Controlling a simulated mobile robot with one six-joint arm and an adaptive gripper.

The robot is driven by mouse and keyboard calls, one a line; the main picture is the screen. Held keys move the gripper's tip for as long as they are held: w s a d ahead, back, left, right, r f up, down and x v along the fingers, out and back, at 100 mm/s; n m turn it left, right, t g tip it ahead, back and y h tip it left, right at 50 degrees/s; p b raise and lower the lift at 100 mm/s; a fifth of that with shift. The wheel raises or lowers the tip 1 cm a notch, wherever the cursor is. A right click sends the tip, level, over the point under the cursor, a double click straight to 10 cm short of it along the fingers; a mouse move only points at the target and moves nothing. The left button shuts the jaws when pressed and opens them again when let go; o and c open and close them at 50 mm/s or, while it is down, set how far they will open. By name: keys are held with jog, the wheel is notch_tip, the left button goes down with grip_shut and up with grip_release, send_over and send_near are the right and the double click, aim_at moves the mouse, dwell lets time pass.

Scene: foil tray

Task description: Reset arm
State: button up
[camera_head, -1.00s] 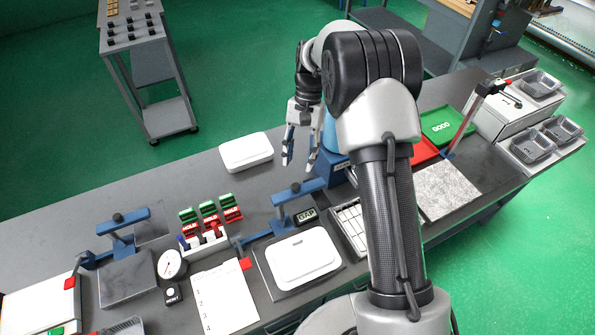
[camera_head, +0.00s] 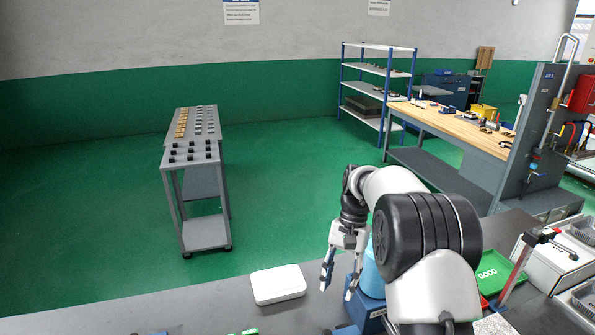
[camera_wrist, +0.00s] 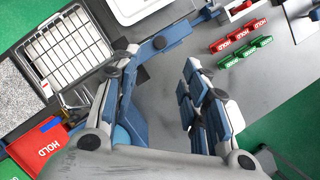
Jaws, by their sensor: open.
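My gripper (camera_head: 339,287) hangs over the dark bench in the head view, fingers pointing down. Its two fingers are apart, with nothing visible between them. It also shows in the wrist view (camera_wrist: 160,75), with grey bench surface between and beyond the fingers. My arm is folded, with its elbow at the right of the head view. A white lidded box (camera_head: 278,284) stands on the bench just left of my gripper, apart from it.
The wrist view shows a wire rack (camera_wrist: 75,50), a red HOLD bin (camera_wrist: 38,145), and red HOLD (camera_wrist: 240,36) and green (camera_wrist: 245,52) blocks. A green GOOD tray (camera_head: 492,272) is right of my arm. A grey cart (camera_head: 205,232) stands beyond the bench; green floor lies clear around it.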

jog(key=s+r+n+t+h+b, duration=0.1)
jog(key=s+r+n+t+b, duration=0.3)
jog(key=s+r, duration=0.8)
jog(key=s+f+n+t+b, duration=0.1)
jog(key=s+f, duration=0.3)
jog(key=s, duration=0.5)
jog(key=s+f+n+t+h+b, duration=0.1)
jog(key=s+f+t+b, duration=0.2)
jog(key=s, duration=0.6)
jog(key=shift+s+d+f+b, duration=0.15)
jog(key=shift+d+f+b, duration=0.25)
jog(key=shift+f+b, duration=0.5)
